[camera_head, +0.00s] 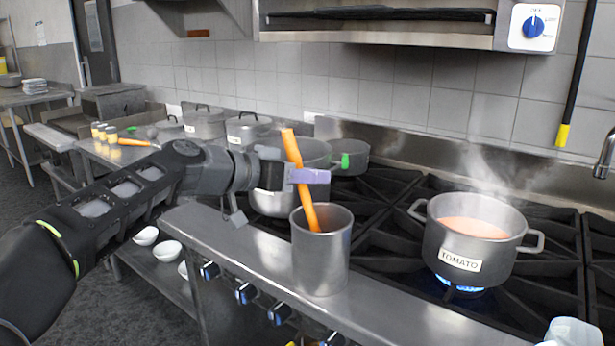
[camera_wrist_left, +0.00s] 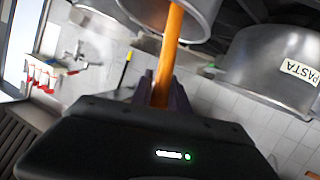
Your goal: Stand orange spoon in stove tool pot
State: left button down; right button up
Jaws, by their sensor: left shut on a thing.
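The orange spoon (camera_head: 297,160) is upright with a slight tilt, its lower end inside the mouth of the metal stove tool pot (camera_head: 320,268). The pot stands on the steel ledge in front of the stove. My left gripper (camera_head: 305,176) is shut on the spoon's upper part, above the pot rim. In the left wrist view the spoon (camera_wrist_left: 168,50) runs from between the fingers (camera_wrist_left: 163,92) toward the pot (camera_wrist_left: 200,22). The spoon's lower end is hidden inside the pot. My right gripper is not in view.
A steaming pot labelled TOMATO (camera_head: 470,245) sits over a blue flame at right. A large pot (camera_head: 275,203) stands behind the tool pot. A pot labelled PASTA shows in the wrist view (camera_wrist_left: 275,70). Blue knobs (camera_head: 245,293) line the stove front.

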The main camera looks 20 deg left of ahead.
pick_arm(q)
jog(key=shift+f, duration=0.1)
jog(key=c, duration=1.2)
grip_release()
jog(key=shift+s+a, duration=0.1)
jog(key=b+v, duration=0.1)
jog(key=v, duration=0.6)
jog(key=shift+s+a, duration=0.15)
jog(key=shift+s, duration=0.05)
